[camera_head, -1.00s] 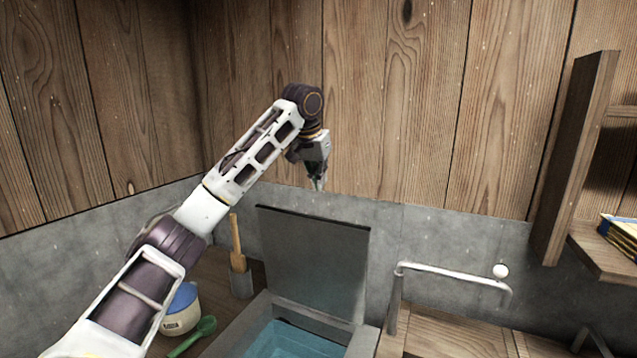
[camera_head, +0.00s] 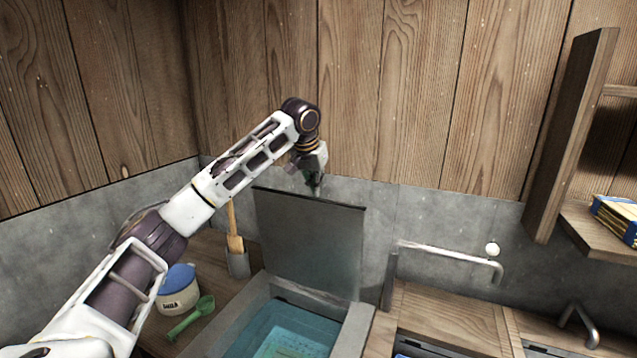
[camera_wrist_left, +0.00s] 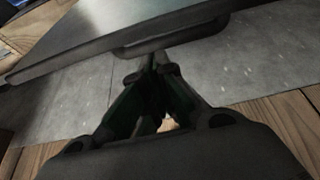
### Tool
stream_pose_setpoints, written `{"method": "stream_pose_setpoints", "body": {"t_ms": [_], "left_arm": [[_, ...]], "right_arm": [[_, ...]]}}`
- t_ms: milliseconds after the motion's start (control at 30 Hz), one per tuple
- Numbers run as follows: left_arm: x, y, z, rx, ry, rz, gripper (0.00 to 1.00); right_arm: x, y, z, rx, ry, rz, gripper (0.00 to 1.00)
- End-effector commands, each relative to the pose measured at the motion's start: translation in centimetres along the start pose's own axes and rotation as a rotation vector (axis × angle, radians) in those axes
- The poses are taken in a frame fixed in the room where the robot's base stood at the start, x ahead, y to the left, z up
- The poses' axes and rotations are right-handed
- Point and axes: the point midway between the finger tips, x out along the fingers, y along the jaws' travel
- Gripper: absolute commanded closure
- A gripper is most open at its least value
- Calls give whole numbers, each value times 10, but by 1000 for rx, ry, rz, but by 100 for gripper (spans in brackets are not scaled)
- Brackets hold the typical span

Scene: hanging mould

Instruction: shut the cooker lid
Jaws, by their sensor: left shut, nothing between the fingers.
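The cooker (camera_head: 354,332) stands at the lower middle of the head view, with blue-green water in its open basin. Its flat grey lid (camera_head: 310,245) is raised, close to upright, at the back of the basin. My left gripper (camera_head: 316,194) is shut and empty, pointing down by the lid's top edge. In the left wrist view the shut fingertips (camera_wrist_left: 148,60) are close to a dark bar-shaped handle (camera_wrist_left: 172,40) at the lid's edge (camera_wrist_left: 110,52). I cannot tell whether they touch. My right gripper is not in view.
A metal rail (camera_head: 450,252) is at the right. A wooden shelf (camera_head: 600,232) with books sticks out further right.

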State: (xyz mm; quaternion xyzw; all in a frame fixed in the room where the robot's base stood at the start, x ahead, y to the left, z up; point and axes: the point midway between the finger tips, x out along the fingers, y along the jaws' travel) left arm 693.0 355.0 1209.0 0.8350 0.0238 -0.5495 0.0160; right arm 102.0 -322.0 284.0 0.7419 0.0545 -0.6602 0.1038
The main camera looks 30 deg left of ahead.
Motion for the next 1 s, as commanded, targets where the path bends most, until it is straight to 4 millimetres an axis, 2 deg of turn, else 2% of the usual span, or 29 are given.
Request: {"method": "stream_pose_setpoints", "body": {"t_ms": [333, 1000], "left_arm": [[-6, 0, 15, 0, 0, 0, 100], [-5, 0, 14, 0, 9, 0, 100]], "right_arm": [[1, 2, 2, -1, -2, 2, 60], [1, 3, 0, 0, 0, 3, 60]]}}
